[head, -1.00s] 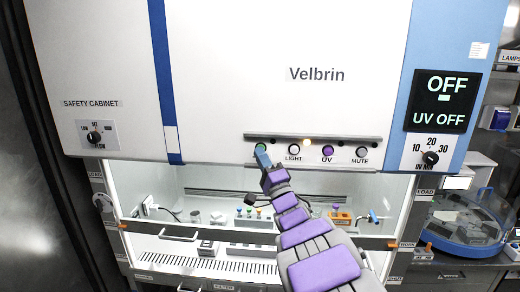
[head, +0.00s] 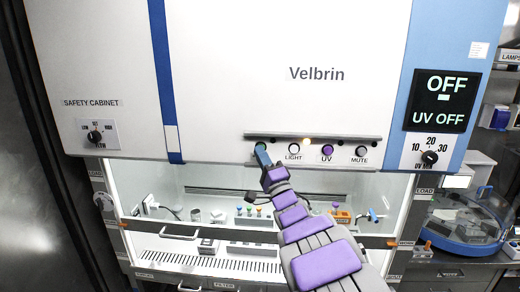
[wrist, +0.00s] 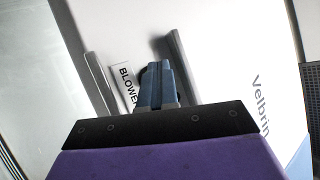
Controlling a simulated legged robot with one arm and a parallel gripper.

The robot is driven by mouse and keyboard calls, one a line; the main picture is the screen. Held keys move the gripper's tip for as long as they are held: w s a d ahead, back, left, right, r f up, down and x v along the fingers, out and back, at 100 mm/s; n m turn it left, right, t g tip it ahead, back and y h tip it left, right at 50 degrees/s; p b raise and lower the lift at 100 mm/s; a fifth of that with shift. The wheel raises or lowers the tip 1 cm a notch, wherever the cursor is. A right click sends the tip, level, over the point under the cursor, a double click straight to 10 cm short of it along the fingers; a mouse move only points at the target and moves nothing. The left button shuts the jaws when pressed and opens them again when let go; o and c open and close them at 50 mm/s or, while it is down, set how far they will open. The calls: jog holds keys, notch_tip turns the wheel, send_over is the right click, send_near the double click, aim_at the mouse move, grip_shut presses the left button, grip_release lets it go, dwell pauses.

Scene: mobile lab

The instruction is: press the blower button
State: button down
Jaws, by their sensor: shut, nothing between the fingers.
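The blower button (head: 260,146) is a green round button at the left end of the button row on the white cabinet front. My gripper (head: 262,153) is shut and empty, with its blue fingertips right at this button and covering part of it. In the wrist view my gripper (wrist: 154,75) points at the panel beside the "BLOWER" label (wrist: 127,84), and the fingers hide most of the button. I cannot tell whether the fingertips touch it or whether it is pushed in.
The LIGHT button (head: 294,149), purple UV button (head: 327,150) and MUTE button (head: 361,152) sit to the right under a dark ledge (head: 310,139). The display (head: 441,101) reads OFF and UV OFF. Below is the cabinet's open work space with small items.

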dwell(0.7)
jog(key=shift+s, duration=0.8)
jog(key=s, duration=0.5)
dwell(0.6)
